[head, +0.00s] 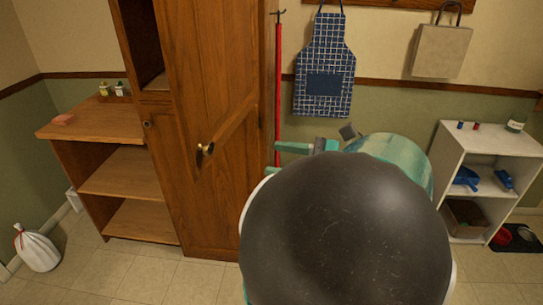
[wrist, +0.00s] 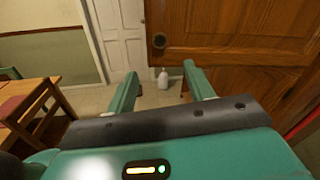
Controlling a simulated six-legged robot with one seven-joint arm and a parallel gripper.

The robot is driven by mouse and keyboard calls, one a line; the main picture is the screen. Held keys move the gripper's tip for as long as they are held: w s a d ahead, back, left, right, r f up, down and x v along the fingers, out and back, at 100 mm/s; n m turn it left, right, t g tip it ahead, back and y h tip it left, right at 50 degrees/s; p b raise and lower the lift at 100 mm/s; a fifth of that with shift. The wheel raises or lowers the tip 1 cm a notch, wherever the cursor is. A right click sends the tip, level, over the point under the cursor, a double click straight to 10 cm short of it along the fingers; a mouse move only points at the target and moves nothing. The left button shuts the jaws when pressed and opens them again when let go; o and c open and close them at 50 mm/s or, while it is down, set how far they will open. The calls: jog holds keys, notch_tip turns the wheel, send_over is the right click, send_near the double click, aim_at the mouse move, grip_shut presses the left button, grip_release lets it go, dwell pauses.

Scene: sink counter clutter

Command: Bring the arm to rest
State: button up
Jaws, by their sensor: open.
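My gripper (wrist: 159,70) is open and empty; in the wrist view its two green fingers stand wide apart with nothing between them. In the head view the gripper (head: 292,147) shows partly as a green finger pointing left, in front of the red pole and below the blue apron. My large dark rounded arm link and a green link fill the lower middle of the head view and hide the rest of the arm. The gripper appears raised above the floor, touching nothing that I can see.
A wooden cabinet (head: 215,120) with a brass handle stands left of my arm, beside open wooden shelves (head: 120,180). A white shelf unit (head: 490,150) stands right.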

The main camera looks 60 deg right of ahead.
jog(key=shift+w, duration=0.2)
jog(key=w+a+f+n+g+h, duration=0.1)
jog(key=w+a+f+n+g, duration=0.2)
jog(key=a+n, duration=0.7)
jog(key=w+a+f+n+g+h, duration=0.2)
jog(key=w+a+f+n+g, duration=0.1)
jog(key=a+n, duration=0.7)
jog(key=w+a+f+n+g+h, duration=0.1)
jog(key=w+a+f+n+g, duration=0.2)
jog(key=a+n, duration=0.7)
jog(key=w+a+g, duration=0.1)
jog(key=w+g, duration=0.1)
jog(key=shift+w+n+g, duration=0.15)
jog(key=shift+n+g, duration=0.15)
jog(key=shift+g, duration=0.1)
jog(key=shift+f, duration=0.1)
jog(key=c, duration=0.4)
jog(key=shift+o, duration=0.2)
